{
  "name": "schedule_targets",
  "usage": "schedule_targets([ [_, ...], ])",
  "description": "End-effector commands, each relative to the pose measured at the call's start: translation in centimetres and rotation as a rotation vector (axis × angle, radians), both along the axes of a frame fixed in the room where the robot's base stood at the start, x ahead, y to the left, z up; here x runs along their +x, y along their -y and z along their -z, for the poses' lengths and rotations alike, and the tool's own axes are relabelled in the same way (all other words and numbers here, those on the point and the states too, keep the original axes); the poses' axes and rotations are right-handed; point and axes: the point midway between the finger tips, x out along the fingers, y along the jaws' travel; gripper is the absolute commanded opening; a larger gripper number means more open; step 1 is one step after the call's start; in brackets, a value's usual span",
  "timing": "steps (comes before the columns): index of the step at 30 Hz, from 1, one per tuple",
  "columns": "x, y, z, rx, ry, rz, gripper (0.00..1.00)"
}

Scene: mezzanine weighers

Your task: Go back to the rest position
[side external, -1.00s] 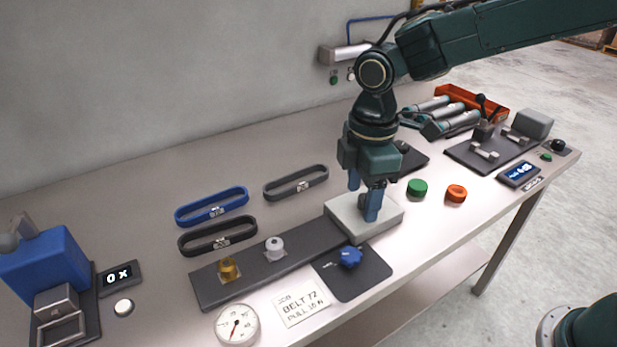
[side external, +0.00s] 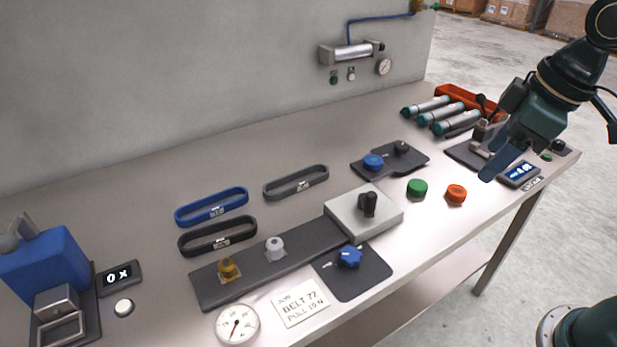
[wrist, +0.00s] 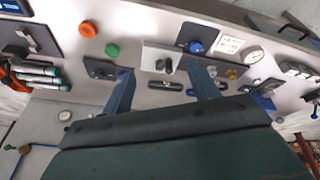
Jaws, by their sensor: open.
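My gripper (side external: 505,162) is at the right of the side external view, raised over the bench's front right part, with its blue fingers pointing down and left. In the wrist view my gripper (wrist: 160,88) shows two blue fingers spread wide apart with nothing between them. The light grey block with a black knob (side external: 345,222) stands clear of my gripper at the middle of the bench; it also shows beyond the fingers in the wrist view (wrist: 150,58).
Green (side external: 417,187) and orange (side external: 456,193) buttons sit near the front edge. A small display (side external: 519,174) lies close to my gripper in the picture. An orange tray (side external: 478,100) and several cylinders (side external: 440,113) are behind. Three belts (side external: 212,206) lie on the left.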

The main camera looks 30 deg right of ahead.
Motion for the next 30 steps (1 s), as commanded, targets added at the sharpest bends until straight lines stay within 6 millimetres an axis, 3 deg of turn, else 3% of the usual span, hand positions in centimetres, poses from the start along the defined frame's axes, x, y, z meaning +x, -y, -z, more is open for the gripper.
schedule_targets([
  [9, -5.2, 2.9, -0.1, 0.077, 0.103, 0.269, 0.6],
  [15, -7.3, 3.8, 0.4, 0.114, 0.146, 0.381, 0.6],
  [30, -7.9, 4.0, 0.6, 0.126, 0.158, 0.419, 0.6],
])
